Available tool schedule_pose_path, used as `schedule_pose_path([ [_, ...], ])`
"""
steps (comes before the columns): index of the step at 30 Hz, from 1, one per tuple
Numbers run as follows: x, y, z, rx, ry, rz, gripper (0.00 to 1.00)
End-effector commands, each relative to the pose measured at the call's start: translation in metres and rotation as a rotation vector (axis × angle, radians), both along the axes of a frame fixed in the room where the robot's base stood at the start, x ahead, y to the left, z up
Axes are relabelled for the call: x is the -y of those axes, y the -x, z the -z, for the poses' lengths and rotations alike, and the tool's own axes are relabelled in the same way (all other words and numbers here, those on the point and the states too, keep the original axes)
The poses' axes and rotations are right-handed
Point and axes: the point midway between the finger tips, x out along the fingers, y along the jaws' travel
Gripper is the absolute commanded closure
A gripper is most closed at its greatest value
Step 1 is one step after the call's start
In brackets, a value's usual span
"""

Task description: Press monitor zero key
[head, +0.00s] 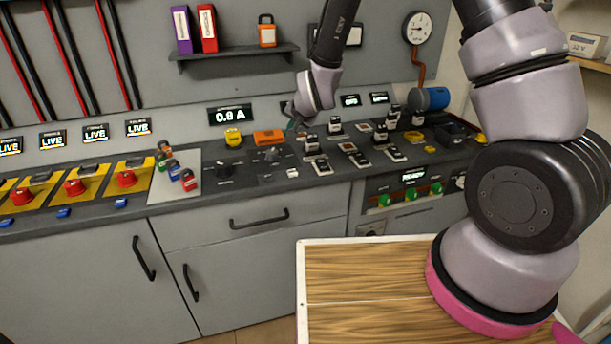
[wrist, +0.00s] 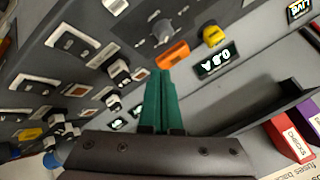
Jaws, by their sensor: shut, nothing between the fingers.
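My gripper (head: 291,125) is above the back of the console, near an orange block (head: 270,137), with its teal fingers together and nothing between them. In the wrist view the fingertips (wrist: 162,73) appear just beside the orange block (wrist: 173,53). A display reading about 0.8 A (head: 231,114) is on the wall behind; it also shows upside down in the wrist view (wrist: 215,62). A small white key (head: 292,173) lies on the console in front of a grey knob (head: 271,154). No readable label shows which key is the monitor zero key.
Several black switches (head: 312,144) stand to the right of the fingers. A yellow knob (head: 233,137) is left of the orange block. A shelf (head: 235,54) with binders hangs above. A wood-topped surface (head: 365,275) is in front.

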Motion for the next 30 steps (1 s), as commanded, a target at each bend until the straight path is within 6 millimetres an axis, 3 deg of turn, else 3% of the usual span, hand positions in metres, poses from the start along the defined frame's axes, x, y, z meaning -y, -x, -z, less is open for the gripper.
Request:
schedule_pose_path([
  [2, -0.007, 0.002, 0.014, 0.002, -0.001, -0.001, 1.0],
  [6, -0.012, 0.003, 0.023, 0.007, -0.003, 0.0, 1.0],
  [20, -0.012, 0.003, 0.028, 0.007, -0.002, 0.001, 1.0],
  [30, -0.012, 0.003, 0.072, 0.005, 0.0, 0.0, 1.0],
])
